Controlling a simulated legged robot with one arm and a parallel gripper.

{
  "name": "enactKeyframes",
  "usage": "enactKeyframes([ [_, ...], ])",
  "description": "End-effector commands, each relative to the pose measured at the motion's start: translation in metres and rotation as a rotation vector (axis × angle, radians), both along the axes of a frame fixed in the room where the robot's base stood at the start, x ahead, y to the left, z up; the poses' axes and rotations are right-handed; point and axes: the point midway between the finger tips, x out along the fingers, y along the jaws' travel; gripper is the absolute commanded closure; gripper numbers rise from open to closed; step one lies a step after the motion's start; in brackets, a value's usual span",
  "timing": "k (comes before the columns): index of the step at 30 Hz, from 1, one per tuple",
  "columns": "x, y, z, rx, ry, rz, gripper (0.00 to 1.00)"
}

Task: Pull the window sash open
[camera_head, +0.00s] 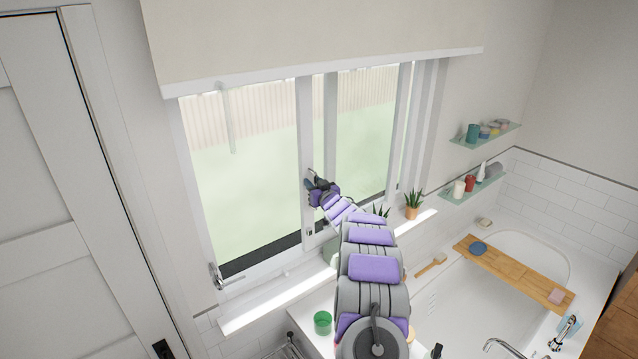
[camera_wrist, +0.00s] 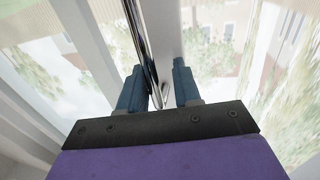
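The window sash (camera_head: 305,130) has a white frame with clear glass, and its upright stile stands near the middle of the window. My gripper (camera_head: 315,184) is at this stile, about halfway up, and covers part of it. In the wrist view my gripper (camera_wrist: 157,85) has its two blue fingers apart. A long chrome handle (camera_wrist: 143,45) runs down between the fingers, close to the left one, with a gap to the right one. I cannot tell whether the left finger touches it. Another chrome handle (camera_head: 219,277) sits at the window's lower left corner.
A pale blind (camera_head: 310,40) hangs over the window's top. The sill (camera_head: 255,308) bears a potted plant (camera_head: 412,207) at right. A green cup (camera_head: 322,322) stands below. The bath (camera_head: 455,300) with a wooden board (camera_head: 515,272) is at right, a white door (camera_head: 60,200) at left.

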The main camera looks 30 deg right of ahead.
Motion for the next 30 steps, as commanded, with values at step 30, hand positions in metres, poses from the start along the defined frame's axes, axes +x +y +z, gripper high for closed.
enactKeyframes([
  [30,-0.040,-0.002,-0.003,0.005,0.000,0.002,0.68],
])
